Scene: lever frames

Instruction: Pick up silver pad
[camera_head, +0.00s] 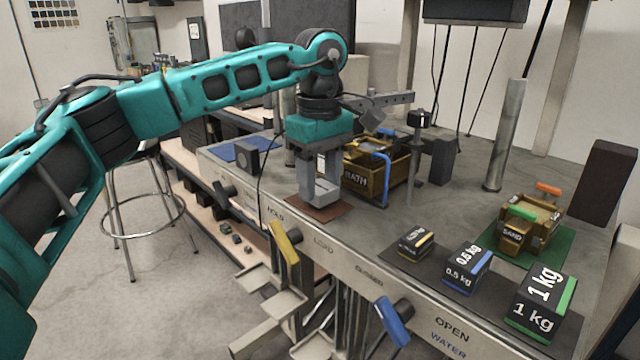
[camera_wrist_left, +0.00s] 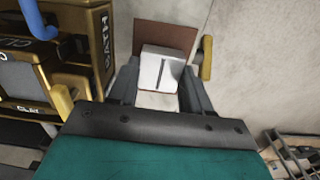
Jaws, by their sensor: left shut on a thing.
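The silver pad (camera_head: 322,193) is a small pale grey block at the bench's front edge, over a reddish-brown mat (camera_head: 335,211). My left gripper (camera_head: 318,178) points straight down, with its two grey fingers shut on the pad's sides. In the left wrist view, the pad (camera_wrist_left: 158,72) sits between the fingertips of the left gripper (camera_wrist_left: 157,84), with the mat (camera_wrist_left: 180,38) behind it. I cannot tell whether the pad touches the mat or is slightly raised. My right gripper is not in view.
Weight blocks (camera_head: 465,268) and a SAND box (camera_head: 530,222) stand farther right. Yellow (camera_head: 284,243) and blue (camera_head: 392,322) lever handles stick out in front.

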